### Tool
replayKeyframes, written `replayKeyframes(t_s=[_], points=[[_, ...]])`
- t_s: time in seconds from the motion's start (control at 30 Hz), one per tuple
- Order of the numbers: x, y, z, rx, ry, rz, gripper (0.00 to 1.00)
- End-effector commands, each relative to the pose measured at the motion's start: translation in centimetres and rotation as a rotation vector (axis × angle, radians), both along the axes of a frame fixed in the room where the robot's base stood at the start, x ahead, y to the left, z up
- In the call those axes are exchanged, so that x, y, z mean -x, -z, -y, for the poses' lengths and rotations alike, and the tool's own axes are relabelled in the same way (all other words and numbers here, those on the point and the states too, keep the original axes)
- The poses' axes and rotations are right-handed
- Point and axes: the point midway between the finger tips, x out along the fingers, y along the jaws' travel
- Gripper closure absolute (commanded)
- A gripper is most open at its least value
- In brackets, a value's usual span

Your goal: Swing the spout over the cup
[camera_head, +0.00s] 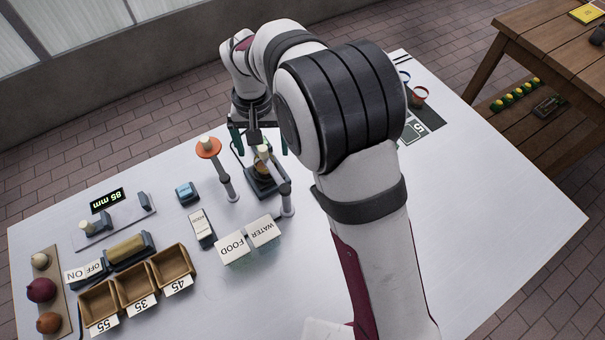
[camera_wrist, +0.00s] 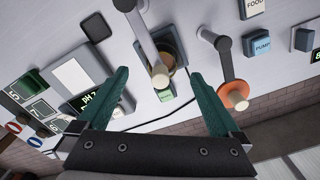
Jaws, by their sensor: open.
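A grey spout arm with a cream knob (camera_wrist: 160,74) reaches from a dark post (camera_head: 287,204) across a black stand. A brownish cup (camera_wrist: 172,52) on that stand is partly hidden under the arm; I cannot tell whether the spout's end is exactly above it. A second swinging arm ends in an orange disc (camera_head: 208,149) with a cream knob, left of the stand in the head view and right of it in the wrist view (camera_wrist: 235,97). My gripper (camera_wrist: 165,80) is open and empty, its teal fingers on either side of the first knob, apart from it.
FOOD and WATER blocks (camera_head: 248,242), a blue PUMP button (camera_head: 187,192) and three wooden bins (camera_head: 136,285) stand on the white table. A pH display (camera_wrist: 85,101) and a scale lie on the other side. The table's front right is clear.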

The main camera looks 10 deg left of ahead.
Motion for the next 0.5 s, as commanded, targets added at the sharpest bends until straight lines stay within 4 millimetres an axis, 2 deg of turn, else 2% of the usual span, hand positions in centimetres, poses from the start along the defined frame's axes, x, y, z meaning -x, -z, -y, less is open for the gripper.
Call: replayKeyframes(t_s=[0.13, 0.5], points=[[0.0, -0.7, 0.0, -0.001, 0.0, 0.002, 0.0], [0.0, -4.9, 0.0, -0.001, 0.0, 0.002, 0.0]])
